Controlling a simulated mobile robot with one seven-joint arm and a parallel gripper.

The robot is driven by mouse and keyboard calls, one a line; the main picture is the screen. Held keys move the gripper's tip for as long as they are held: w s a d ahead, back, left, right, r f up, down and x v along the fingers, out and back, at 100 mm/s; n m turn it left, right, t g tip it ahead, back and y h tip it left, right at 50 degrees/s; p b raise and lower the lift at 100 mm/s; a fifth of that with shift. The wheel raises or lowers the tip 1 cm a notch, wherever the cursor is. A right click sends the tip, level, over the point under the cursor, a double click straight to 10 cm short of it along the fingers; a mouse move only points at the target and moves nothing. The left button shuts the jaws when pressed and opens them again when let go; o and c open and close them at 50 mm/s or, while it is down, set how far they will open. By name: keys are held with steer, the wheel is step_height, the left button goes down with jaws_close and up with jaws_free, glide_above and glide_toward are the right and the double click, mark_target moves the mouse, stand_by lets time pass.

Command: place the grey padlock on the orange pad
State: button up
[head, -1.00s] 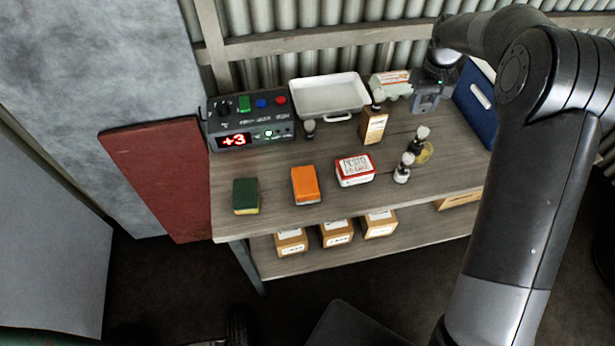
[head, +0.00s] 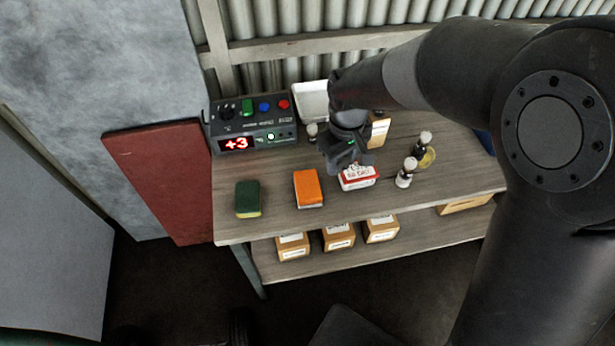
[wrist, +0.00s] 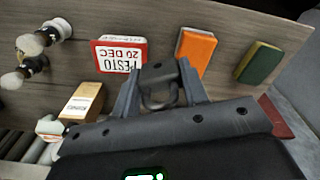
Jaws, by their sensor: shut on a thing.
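The grey padlock (wrist: 158,73) is between my fingers in the wrist view, its looped shackle toward the palm. My gripper (wrist: 160,78) is shut on it. In the head view my gripper (head: 343,158) hangs over the bench just behind the pesto box, and I cannot make out the padlock there. The orange pad (head: 307,187) lies on the bench near its front edge, left of my gripper, with its top bare. The pad also shows in the wrist view (wrist: 196,50), beyond my fingertips and to the right.
A red-and-white pesto box (head: 358,178) stands right of the pad, a green sponge (head: 247,198) left of it. Shaving brushes (head: 405,175) stand farther right. A control box (head: 252,125) and a white tray (head: 312,100) are behind. Bare wood separates pad and sponge.

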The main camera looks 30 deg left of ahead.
glide_above(308, 184)
step_height(308, 184, down, 5)
steer(key=shift+a, duration=0.1)
steer(key=shift+f, duration=1.9)
steer(key=shift+f, duration=0.15)
steer(key=o, duration=1.1)
steer(key=shift+c, duration=0.2)
step_height(308, 184, up, 12)
steer(key=shift+r, duration=0.2)
